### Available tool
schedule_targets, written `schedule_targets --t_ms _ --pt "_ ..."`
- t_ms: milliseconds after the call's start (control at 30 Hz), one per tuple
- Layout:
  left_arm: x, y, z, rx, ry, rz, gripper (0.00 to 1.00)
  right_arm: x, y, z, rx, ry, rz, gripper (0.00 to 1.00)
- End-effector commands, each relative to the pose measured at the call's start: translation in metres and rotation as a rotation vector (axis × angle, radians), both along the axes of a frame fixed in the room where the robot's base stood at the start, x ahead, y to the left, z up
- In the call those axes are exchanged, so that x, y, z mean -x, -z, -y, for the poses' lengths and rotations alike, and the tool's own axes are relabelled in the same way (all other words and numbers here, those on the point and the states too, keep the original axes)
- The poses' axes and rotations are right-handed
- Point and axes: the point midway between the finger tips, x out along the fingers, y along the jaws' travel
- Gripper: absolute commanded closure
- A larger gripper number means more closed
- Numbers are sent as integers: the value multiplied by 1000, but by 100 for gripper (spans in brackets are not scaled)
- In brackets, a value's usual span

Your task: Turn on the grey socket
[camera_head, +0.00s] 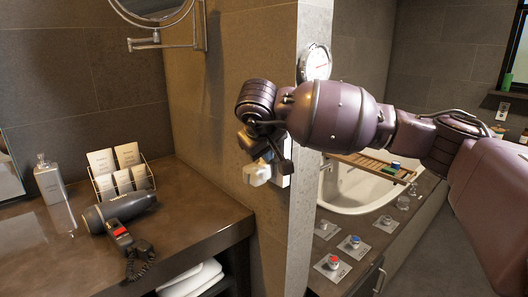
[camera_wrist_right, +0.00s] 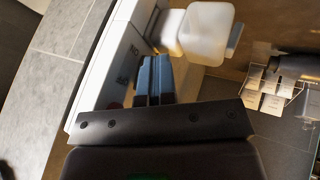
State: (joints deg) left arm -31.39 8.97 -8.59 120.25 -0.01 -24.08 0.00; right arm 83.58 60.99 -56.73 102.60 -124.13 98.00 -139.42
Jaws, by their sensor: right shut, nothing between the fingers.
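A white wall panel (camera_wrist_right: 105,72) on the stone pillar carries small dark markings and a small red spot in the right wrist view; part of it also shows in the head view (camera_head: 286,182). A pale block-shaped piece (camera_wrist_right: 207,34) sticks out from it, with a grey part (camera_wrist_right: 235,40) behind; it also shows in the head view (camera_head: 257,173). I cannot tell which part is the grey socket. My right gripper (camera_head: 279,158) is shut and empty, its bluish fingers (camera_wrist_right: 155,80) close in front of the panel. Contact cannot be told. My left gripper is out of view.
A round dial (camera_head: 315,62) is on the pillar (camera_head: 270,75). A bath (camera_head: 352,188) with knobs lies right.

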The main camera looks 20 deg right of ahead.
Motion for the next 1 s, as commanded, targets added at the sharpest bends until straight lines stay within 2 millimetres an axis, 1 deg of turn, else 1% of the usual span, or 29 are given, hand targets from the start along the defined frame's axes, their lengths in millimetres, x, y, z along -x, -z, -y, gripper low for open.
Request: schedule_targets --t_ms 267,600,1000 --pt "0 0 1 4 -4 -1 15 0 -3 0 0 2 1 100" --pt "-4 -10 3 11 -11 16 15 0 -18 0 -1 3 5 100" --pt "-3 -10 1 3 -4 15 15 0 -16 1 0 2 0 100"
